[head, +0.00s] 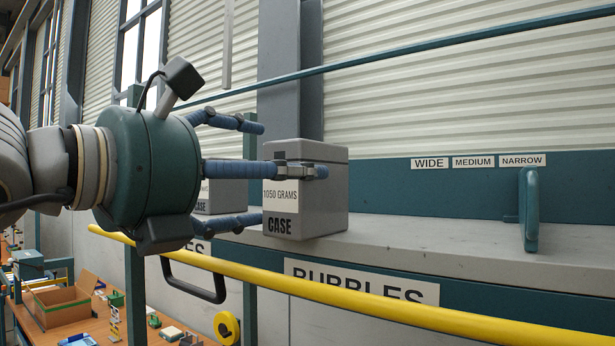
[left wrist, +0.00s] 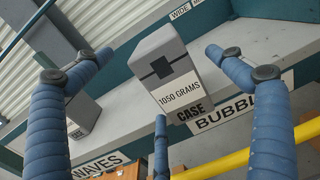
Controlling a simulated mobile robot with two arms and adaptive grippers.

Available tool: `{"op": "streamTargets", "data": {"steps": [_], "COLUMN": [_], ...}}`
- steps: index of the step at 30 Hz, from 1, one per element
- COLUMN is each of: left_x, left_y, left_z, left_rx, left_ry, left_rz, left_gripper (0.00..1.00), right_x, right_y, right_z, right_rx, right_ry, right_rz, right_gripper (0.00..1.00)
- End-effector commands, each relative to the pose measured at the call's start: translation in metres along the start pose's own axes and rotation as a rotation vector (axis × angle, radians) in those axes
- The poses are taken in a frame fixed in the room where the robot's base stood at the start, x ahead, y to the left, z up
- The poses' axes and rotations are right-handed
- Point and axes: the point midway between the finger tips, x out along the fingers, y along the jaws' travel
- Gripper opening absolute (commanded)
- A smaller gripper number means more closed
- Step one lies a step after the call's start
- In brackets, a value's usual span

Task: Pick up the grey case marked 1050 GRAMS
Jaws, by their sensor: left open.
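The grey case marked 1050 GRAMS (head: 322,205) stands upright on the grey shelf (head: 450,255), with a white label on its front. It also shows in the left wrist view (left wrist: 166,70), between and beyond the fingers. My left gripper (head: 268,172) is open, with three blue fingers spread. In the head view one finger crosses in front of the case's upper part, one is above left and one lower left. The left wrist view shows the gripper (left wrist: 158,78) empty, and I cannot tell whether any finger touches the case. My right gripper is not in view.
A second grey case (head: 228,194) stands left of the first, partly hidden behind my gripper. A teal upright piece (head: 530,210) stands at the right. The shelf between is clear.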

Motion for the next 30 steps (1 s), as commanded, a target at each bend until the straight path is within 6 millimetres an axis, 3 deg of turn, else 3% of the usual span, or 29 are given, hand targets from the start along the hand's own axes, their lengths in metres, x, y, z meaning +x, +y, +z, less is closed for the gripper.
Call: {"op": "streamTargets", "data": {"steps": [5, 9, 13, 22, 30], "left_x": [0.015, 0.036, 0.051, 0.056, 0.056], "left_y": [0.001, 0.002, 0.002, 0.002, 0.002], "left_z": [0.001, -0.002, -0.004, -0.008, -0.007], "left_rx": [-0.001, -0.001, -0.002, 0.0, 0.0], "left_ry": [0.003, 0.004, 0.002, 0.001, 0.0], "left_rz": [-0.001, -0.003, -0.003, -0.002, -0.002], "left_gripper": [0.94, 0.94, 0.94, 0.94, 0.4], "right_x": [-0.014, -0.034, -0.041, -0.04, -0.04], "right_y": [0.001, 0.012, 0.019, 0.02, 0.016], "right_z": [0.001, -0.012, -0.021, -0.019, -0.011], "right_rx": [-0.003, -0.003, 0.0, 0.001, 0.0], "right_ry": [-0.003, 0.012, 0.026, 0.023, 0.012], "right_rz": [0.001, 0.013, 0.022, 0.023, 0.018], "right_gripper": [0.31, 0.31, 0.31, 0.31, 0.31]}}
